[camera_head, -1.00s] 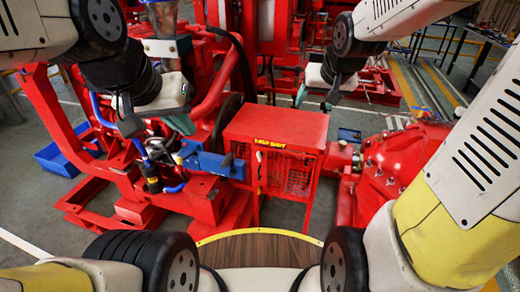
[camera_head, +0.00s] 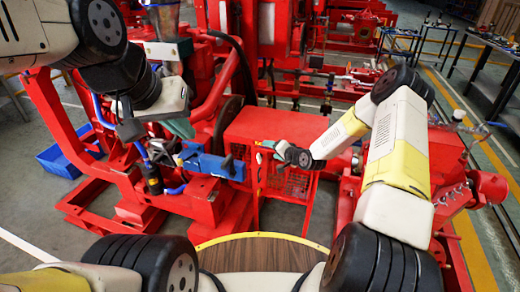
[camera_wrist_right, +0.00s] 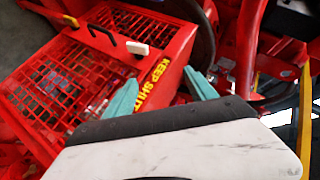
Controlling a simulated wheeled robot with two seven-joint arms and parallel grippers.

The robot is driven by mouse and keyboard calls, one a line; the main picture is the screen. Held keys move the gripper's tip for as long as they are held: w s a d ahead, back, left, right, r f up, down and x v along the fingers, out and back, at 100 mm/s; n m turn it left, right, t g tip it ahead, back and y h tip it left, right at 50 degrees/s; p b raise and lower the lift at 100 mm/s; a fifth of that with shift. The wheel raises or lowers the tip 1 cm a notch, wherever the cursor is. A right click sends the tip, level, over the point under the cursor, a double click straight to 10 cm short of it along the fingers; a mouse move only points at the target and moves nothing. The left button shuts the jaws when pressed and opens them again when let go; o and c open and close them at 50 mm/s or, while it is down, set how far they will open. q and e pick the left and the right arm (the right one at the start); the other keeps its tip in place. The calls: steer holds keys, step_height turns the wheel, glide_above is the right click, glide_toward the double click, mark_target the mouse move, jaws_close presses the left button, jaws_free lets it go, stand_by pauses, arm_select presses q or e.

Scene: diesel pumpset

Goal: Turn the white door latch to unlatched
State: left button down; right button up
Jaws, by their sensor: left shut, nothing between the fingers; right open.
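The white door latch (camera_wrist_right: 137,47) is a small white bar on the mesh door (camera_wrist_right: 75,75) of a red guard box, near the yellow "KEEP SHUT" lettering. My right gripper (camera_wrist_right: 160,77) is open, with its teal fingers spread near the lettered edge of the box. The latch is beyond the left fingertip in the right wrist view, and nothing is between the fingers. In the head view my right gripper (camera_head: 263,147) is in front of the box, and I cannot make out the latch there. My left gripper (camera_head: 182,128) is shut and empty, to the left of the box.
A blue part (camera_head: 210,163) stands left of the red box (camera_head: 275,124). Red machine frames and pipes crowd both sides. A wooden-topped surface (camera_head: 258,254) is at the front.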

mark_target(260, 160)
step_height(260, 160, down, 9)
steer(key=s+a+m+t, duration=0.1)
steer(key=a+m+t, duration=0.15)
steer(key=m, duration=0.25)
steer(key=shift+t, duration=0.45)
steer(key=x, duration=0.7)
steer(key=shift+w+d, duration=0.1)
steer(key=shift+w, duration=0.05)
steer(key=shift+r, duration=0.1)
steer(key=c, duration=1.4)
